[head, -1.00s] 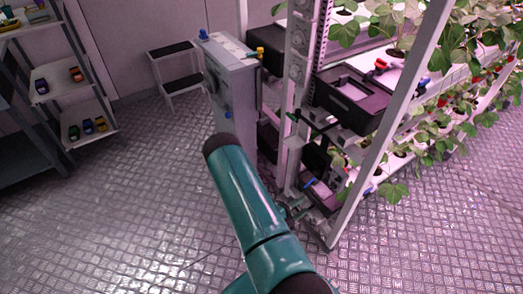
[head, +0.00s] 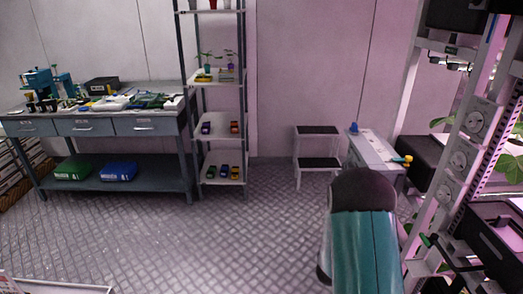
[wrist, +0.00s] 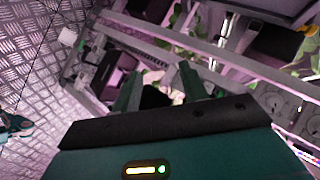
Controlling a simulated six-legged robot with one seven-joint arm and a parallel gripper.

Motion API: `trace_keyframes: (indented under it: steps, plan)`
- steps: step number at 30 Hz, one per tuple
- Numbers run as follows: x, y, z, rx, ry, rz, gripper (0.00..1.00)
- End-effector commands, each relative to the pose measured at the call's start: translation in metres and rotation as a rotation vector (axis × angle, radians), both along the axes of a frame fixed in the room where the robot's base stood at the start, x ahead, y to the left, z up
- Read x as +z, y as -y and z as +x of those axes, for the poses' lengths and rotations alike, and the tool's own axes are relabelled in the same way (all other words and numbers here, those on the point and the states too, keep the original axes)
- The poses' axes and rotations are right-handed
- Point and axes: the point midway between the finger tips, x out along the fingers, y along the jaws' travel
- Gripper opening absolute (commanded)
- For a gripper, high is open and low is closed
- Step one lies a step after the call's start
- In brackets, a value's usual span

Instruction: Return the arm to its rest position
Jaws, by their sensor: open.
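My gripper (wrist: 158,82) shows in the wrist view as two teal fingers spread apart with nothing between them. Beyond the fingers are parts of the rack frame (wrist: 205,50), seen at a slant; I cannot tell how far away they are. In the head view my teal arm with its dark rounded joint stands at the lower right, and it hides my gripper there.
The berry rack (head: 470,150) stands close on the right of my arm. A grey cabinet (head: 375,155) and a step stool (head: 318,155) are behind it. A shelf (head: 222,130) and workbench (head: 110,135) line the back left. The metal floor (head: 230,235) left of my arm is clear.

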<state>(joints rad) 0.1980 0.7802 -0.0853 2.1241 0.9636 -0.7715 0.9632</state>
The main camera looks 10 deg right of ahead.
Motion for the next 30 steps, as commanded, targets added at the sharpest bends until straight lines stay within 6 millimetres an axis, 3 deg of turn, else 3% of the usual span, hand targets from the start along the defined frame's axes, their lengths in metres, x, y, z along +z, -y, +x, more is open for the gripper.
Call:
trace_keyframes:
  steps: [1,6,10,14,23,30]
  plan:
    - [0.021,-0.013,0.013,0.069,0.001,0.025,0.43]
    - [0.08,-0.061,0.042,0.321,-0.04,0.085,0.43]
    - [0.125,-0.1,0.05,0.523,-0.08,0.1,0.43]
    - [0.169,-0.139,0.045,0.727,-0.131,0.089,0.43]
    - [0.257,-0.216,-0.004,1.179,-0.284,-0.024,0.43]
    - [0.306,-0.256,-0.075,1.493,-0.455,-0.183,0.43]
